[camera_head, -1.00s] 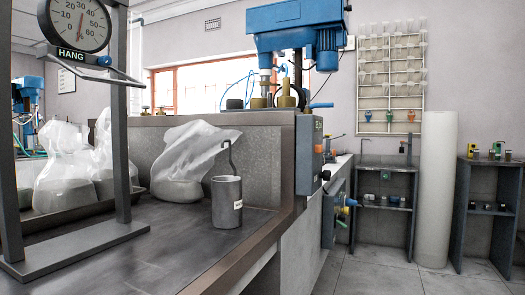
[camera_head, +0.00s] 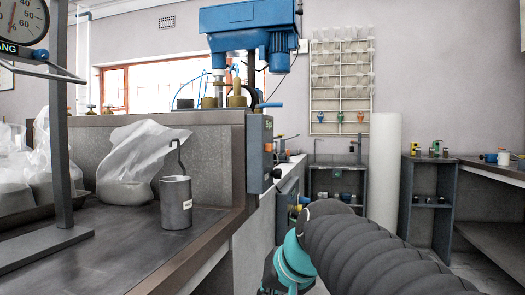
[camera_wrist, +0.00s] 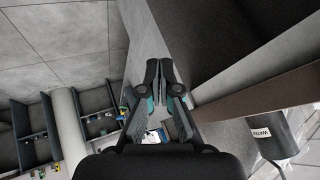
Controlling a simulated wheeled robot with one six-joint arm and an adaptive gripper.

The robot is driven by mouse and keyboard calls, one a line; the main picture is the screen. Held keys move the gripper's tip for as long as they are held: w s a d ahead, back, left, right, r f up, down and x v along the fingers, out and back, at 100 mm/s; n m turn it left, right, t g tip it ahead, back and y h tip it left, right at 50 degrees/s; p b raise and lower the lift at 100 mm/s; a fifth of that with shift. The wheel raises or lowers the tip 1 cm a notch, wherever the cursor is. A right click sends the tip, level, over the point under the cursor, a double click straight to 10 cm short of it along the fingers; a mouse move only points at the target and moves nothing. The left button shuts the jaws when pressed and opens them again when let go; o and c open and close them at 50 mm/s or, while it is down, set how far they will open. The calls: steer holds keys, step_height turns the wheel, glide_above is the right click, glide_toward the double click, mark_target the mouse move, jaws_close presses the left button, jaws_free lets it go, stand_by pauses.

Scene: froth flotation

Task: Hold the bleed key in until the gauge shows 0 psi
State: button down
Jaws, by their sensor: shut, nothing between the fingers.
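In the wrist view my gripper (camera_wrist: 158,72) is shut and empty, its two fingers together in the middle, with no contact on anything visible. In the head view my gripper is not seen; only part of my arm shows at lower right. I cannot pick out the bleed key.
A dark bench (camera_head: 125,240) fills the left, with a grey mug-like weight (camera_head: 176,207) and a clear bag (camera_head: 130,165). A blue drill-like machine (camera_head: 245,25) stands above a grey wall. Shelves (camera_head: 430,200) and a white column (camera_head: 384,170) stand behind at right.

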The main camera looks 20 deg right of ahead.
mark_target(268, 148)
steer(key=w+d+r+m+t, duration=0.2)
steer(key=w+d+r+t, duration=0.1)
steer(key=w+d+r, duration=0.7)
steer(key=w+d+r+m+t+y+b, duration=0.1)
steer(key=w+d+r+m+t, duration=0.2)
steer(key=w+d+r, duration=0.7)
step_height(268, 148, up, 5)
steer(key=shift+d+f+m+t, duration=0.1)
steer(key=shift+d+m+t, duration=0.2)
steer(key=shift+d+t, duration=0.5)
steer(key=shift+w+d, duration=0.15)
steer(key=w+a, duration=0.5)
steer(key=a, duration=0.2)
steer(key=shift+p, duration=0.3)
steer(key=shift+a, duration=0.25)
steer(key=shift+w+a, duration=0.1)
steer(key=shift+a, duration=0.15)
